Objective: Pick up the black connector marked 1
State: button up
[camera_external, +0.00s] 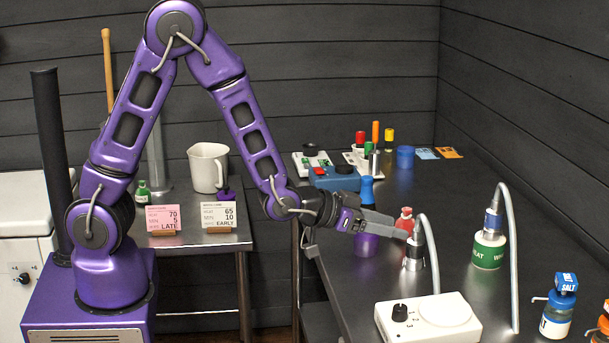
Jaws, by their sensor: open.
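My gripper (400,231) reaches right over the dark table, its grey fingers pointing at a connector (414,246) with a dark upper part and a metallic lower part. A grey cable arches from the connector's top. The fingertips overlap its left side in this view; I cannot tell whether they touch it or lie around it. The gripper is open. No number is readable on the connector. A second, blue-and-dark connector (493,220) with its own cable sits on the green-labelled WHEAT jar (488,250).
A red bottle (405,218) stands just behind the fingertips, and a purple cup (366,244) lies below the gripper. A white box with a black knob (428,319) is in front. A blue-capped SALT jar (559,308) is at right.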

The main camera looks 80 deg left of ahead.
aim_at(412, 233)
jog(key=shift+w+a+f, duration=0.1)
jog(key=shift+f, duration=0.2)
jog(key=x, duration=0.7)
jog(key=shift+r, duration=0.1)
jog(key=shift+c, duration=0.2)
grip_shut()
